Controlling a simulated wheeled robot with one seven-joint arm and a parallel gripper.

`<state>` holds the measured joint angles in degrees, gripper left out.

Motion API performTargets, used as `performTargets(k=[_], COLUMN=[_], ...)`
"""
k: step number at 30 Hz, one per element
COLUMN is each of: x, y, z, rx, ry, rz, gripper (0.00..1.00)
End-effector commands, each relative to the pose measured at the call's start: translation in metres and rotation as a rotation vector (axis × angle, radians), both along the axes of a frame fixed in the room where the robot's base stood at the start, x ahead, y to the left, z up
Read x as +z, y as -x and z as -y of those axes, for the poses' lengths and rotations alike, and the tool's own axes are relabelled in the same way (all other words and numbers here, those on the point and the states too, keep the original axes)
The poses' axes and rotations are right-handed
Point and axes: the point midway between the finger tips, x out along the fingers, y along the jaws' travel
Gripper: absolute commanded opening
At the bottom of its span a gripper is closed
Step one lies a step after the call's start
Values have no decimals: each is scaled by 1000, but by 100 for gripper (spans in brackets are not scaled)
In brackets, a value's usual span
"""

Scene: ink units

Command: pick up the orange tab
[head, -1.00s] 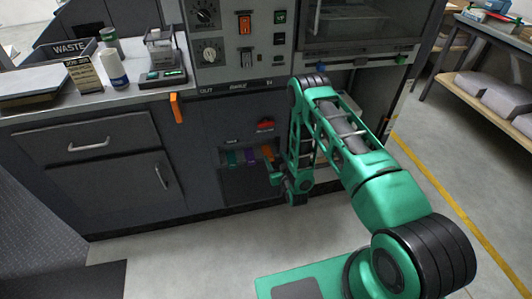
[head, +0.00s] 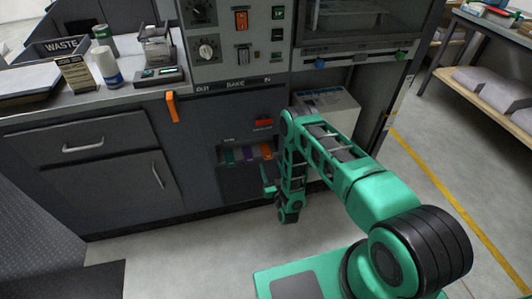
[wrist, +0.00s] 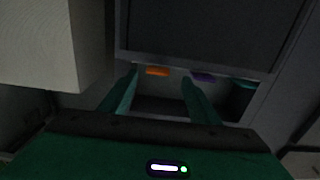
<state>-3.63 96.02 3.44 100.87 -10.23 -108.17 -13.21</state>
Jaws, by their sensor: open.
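The orange tab (head: 267,151) is at the right end of a row of coloured tabs on a dark panel low in the cabinet front. In the wrist view the orange tab (wrist: 157,72) appears between the tips of my two fingers, beyond them. A purple tab (wrist: 203,77) is right of it, just outside the right finger. My gripper (wrist: 160,78) is open, with nothing between its fingers. In the head view my gripper (head: 268,183) is below the tab row, partly hidden by my own arm. I cannot tell the exact gap to the tab.
The green tab (head: 228,155) is at the row's left end. A red part (head: 263,122) is above the row. A pale box (head: 328,108) stands in the bay to the right; a pale block (wrist: 50,42) is close by my gripper's left. An orange piece (head: 172,106) hangs from the counter edge.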

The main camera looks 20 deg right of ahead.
Motion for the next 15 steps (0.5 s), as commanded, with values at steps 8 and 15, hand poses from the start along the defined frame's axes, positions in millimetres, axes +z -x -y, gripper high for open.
performTargets(k=[8, 15], x=[1, 1], y=[-33, -52], z=[4, 4], rx=[0, 0], ry=[0, 0], rz=[2, -1], gripper=[56, 56])
